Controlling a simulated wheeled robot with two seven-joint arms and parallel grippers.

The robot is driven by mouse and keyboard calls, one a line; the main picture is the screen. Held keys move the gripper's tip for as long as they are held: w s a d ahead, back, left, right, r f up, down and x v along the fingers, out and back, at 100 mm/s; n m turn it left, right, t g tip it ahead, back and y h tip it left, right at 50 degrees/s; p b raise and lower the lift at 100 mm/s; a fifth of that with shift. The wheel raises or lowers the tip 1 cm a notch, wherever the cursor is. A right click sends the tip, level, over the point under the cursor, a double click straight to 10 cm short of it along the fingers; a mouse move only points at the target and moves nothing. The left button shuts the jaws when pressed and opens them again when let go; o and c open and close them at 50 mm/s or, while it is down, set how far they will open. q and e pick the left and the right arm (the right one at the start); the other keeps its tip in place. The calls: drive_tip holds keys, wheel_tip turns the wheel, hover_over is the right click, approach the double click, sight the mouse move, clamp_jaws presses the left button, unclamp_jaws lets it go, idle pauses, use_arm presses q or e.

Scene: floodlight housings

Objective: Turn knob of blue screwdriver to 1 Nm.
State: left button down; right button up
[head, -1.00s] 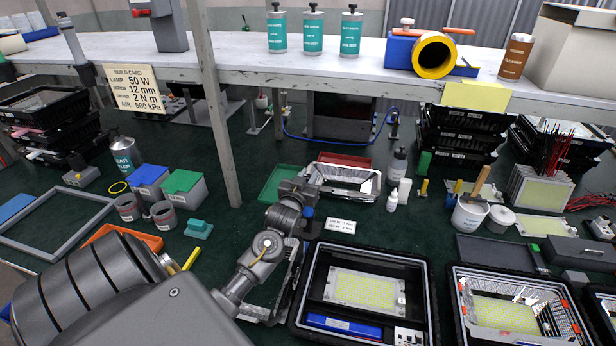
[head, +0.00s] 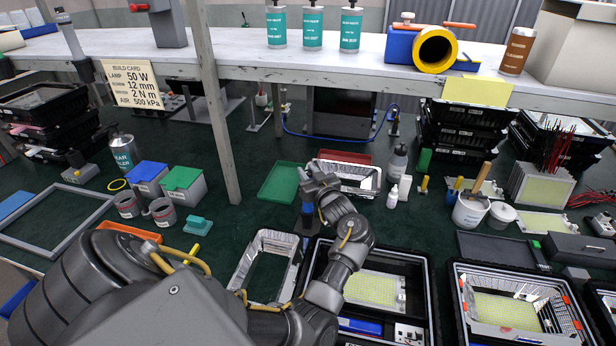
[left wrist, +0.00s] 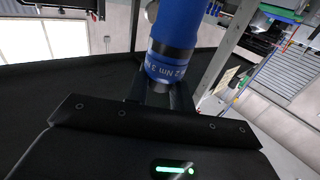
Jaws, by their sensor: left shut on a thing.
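The blue screwdriver (head: 307,209) stands upright near the middle of the bench, mostly hidden behind my left gripper (head: 312,187). In the left wrist view, its blue body (left wrist: 172,45) rises between my left fingers (left wrist: 163,95). A printed ring on its knob shows "2 Nm" and part of a "3"; the set mark is not readable. My left gripper is shut on it. My right gripper is not in view.
A silver housing frame (head: 266,262) lies beside my left forearm, and a black case with a yellow LED panel (head: 375,290) is to its right. A green tray (head: 281,183) lies behind left. A build card (head: 136,86) reads "2 N m".

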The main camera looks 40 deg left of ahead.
use_arm(q)
drive_tip(key=shift+f+n+g+y+b, duration=0.15)
drive_tip(key=shift+n+g+y+b, duration=0.35)
drive_tip(key=shift+n+g+b, duration=0.7)
drive_tip(key=shift+g, duration=0.5)
drive_tip(key=shift+r, duration=0.2)
drive_tip(key=c, duration=1.3)
unclamp_jaws()
drive_tip(key=shift+o, duration=0.2)
